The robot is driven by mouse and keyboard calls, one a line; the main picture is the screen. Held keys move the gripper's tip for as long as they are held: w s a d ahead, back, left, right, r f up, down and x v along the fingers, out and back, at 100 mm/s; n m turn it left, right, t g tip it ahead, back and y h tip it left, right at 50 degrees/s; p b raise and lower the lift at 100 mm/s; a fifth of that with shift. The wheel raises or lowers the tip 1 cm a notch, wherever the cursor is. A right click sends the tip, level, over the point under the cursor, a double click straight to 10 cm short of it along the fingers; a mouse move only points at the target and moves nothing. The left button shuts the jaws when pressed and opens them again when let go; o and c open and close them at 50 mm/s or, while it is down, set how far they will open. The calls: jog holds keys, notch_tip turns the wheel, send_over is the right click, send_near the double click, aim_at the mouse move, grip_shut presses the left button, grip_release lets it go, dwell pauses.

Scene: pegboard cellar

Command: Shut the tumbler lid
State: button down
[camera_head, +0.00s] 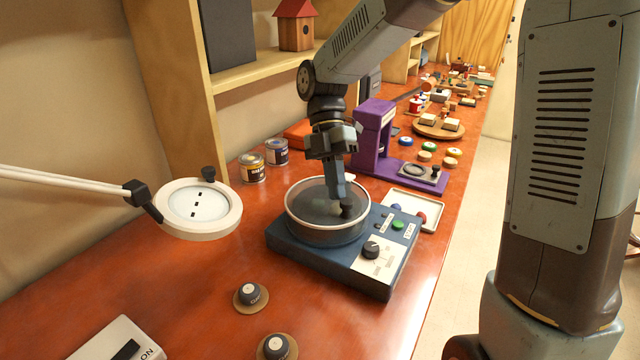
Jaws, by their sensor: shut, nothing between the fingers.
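The tumbler is a blue box (285,243) with a round grey drum (318,238) on its top. A clear, smoky lid (310,207) appears to lie level across the drum's rim, and a dark knob (347,209) stands at its right side. My gripper (338,196) points down over the lid, its fingers shut and empty. The fingertips are at or just above the lid beside the knob; I cannot tell whether they touch. The arm hides part of the drum's far rim.
The tumbler's front has a dial (371,249) and a green button (398,225). A magnifier lamp (226,221) hangs to the left. A white tray (436,215) and purple stand (372,140) are behind right. Two tins (252,168) stand behind.

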aim_at(319, 196)
jog(key=shift+a, duration=0.1)
jog(key=w+a, duration=0.3)
jog(key=shift+w+r, duration=0.15)
jog(key=shift+r, duration=0.1)
jog(key=d+v, duration=0.1)
jog(key=v, duration=0.8)
jog(key=s+d+r+m+t, duration=0.1)
jog(key=s+d+m+t, duration=0.5)
jog(key=m, duration=0.8)
jog(key=s+d+r+m+t+y, duration=0.1)
jog(key=s+d+m+t, duration=0.5)
jog(key=s+d+m, duration=0.6)
jog(key=d+m, duration=0.3)
jog(key=d, duration=0.2)
jog(key=shift+s+d+r+t+y, duration=0.2)
jog(key=shift+s+t+y, duration=0.1)
jog(key=shift+s, duration=0.05)
jog(key=c, duration=1.8)
grip_release()
